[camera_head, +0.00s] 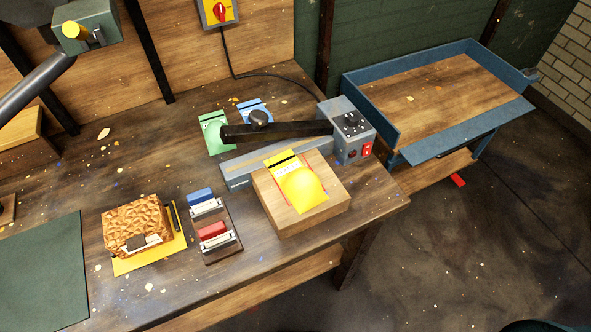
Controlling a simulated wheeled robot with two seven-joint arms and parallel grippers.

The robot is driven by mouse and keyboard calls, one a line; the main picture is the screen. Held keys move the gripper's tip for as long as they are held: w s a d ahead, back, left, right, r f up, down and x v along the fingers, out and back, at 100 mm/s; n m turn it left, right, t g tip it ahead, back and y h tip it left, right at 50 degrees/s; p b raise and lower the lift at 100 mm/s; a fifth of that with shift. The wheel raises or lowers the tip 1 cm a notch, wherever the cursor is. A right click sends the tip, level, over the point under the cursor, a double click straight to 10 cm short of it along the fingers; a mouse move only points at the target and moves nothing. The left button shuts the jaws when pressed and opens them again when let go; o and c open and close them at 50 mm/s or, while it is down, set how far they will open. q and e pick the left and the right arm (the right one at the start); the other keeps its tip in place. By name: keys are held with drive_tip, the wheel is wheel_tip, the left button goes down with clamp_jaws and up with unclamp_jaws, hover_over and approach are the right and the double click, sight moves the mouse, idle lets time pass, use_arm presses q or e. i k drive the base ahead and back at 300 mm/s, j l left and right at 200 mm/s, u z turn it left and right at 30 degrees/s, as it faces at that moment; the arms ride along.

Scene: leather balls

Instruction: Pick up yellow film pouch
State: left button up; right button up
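The yellow film pouch (303,190) lies on a light wooden block (322,213) on the workbench. It has a rounded yellow bulge, a dark strip near its far end and a white label partly covered by the bulge. Red marks show on the block beside it. Its far end is close to the grey bar sealer (240,172), whose black arm (285,131) stretches above and behind it. I cannot tell whether the far edge touches the sealer. Neither of my grippers is in view.
Green (213,135) and blue (255,109) pouches lie behind the sealer. A brown leather-like block (137,224) sits on a yellow sheet (135,265), left of a stamp rack (221,250). A blue-rimmed table (395,83) stands right. A dark green mat (40,270) lies front left.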

sight(302, 187)
drive_tip(key=k+l, duration=0.15)
drive_tip(key=l, duration=0.25)
drive_tip(key=k+l+u, duration=0.15)
drive_tip(key=l, duration=0.3)
drive_tip(key=k+l, duration=0.25)
drive_tip(key=l, duration=0.15)
drive_tip(key=i+u, duration=0.05)
